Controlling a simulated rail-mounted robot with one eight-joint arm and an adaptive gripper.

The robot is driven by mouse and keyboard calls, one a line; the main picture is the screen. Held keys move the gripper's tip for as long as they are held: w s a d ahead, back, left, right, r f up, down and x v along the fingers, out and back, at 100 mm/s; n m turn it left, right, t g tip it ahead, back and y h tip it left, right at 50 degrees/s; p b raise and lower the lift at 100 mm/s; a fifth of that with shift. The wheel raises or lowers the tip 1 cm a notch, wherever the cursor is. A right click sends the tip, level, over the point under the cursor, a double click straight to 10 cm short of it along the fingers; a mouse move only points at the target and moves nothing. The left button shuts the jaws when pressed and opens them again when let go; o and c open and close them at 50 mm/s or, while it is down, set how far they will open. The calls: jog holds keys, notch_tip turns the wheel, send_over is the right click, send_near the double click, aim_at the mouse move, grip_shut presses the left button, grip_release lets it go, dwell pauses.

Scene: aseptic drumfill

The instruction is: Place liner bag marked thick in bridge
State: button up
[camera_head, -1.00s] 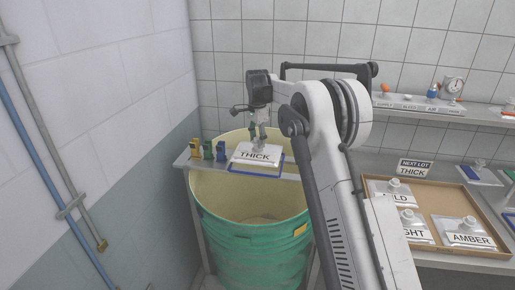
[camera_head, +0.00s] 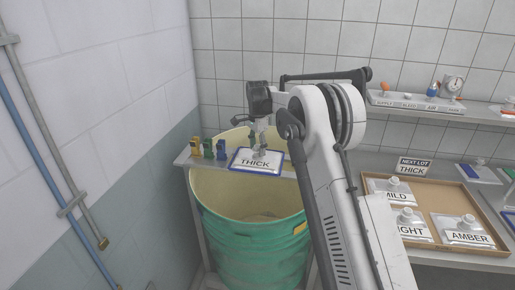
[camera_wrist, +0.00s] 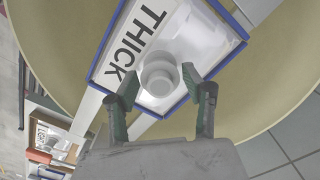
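The liner bag marked THICK (camera_head: 255,163) is a flat white pouch with a pale round spout. It lies inside the blue-edged frame (camera_head: 255,174) on the bridge (camera_head: 290,174), a grey bar across the mouth of the green drum (camera_head: 250,240). In the wrist view the bag (camera_wrist: 200,45) sits within the blue edges with its spout (camera_wrist: 158,75) upright. My gripper (camera_head: 260,143) is just above the bag. In the wrist view my gripper's two fingers (camera_wrist: 160,84) stand on either side of the spout, with a small gap showing on each side.
Several small coloured clips (camera_head: 208,148) stand on the bridge's left end. At right, a tray (camera_head: 430,247) holds bags marked MILD, AMBER and one partly hidden, by a NEXT LOT THICK sign (camera_head: 413,167). A wall shelf (camera_head: 440,103) is above. Pipes run along the left wall.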

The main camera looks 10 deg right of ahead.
aim_at(258, 146)
jog(key=shift+o, duration=0.7)
jog(key=shift+r, duration=0.1)
jog(key=shift+r, duration=0.15)
notch_tip(258, 146, up, 12)
jog(key=f+b, duration=0.1)
jog(key=s+r+n+t, duration=0.25)
jog(key=s+r, duration=0.45)
jog(key=s, duration=0.5)
jog(key=s+r+n+t, duration=0.1)
jog(key=s+r+n, duration=0.4)
jog(key=s, duration=0.8)
jog(key=s+f+n+t, duration=0.1)
jog(key=s+f+n, duration=0.1)
jog(key=s, duration=0.7)
jog(key=s+f+n+t, duration=0.1)
jog(key=s+f+n, duration=0.1)
jog(key=s+f, duration=0.3)
jog(key=s+f+n+t, duration=0.1)
jog(key=s+f, duration=0.3)
jog(key=s, duration=0.9)
jog(key=shift+s+f+n+t, duration=0.25)
jog(key=shift+n+t, duration=0.1)
jog(key=shift+n, duration=0.3)
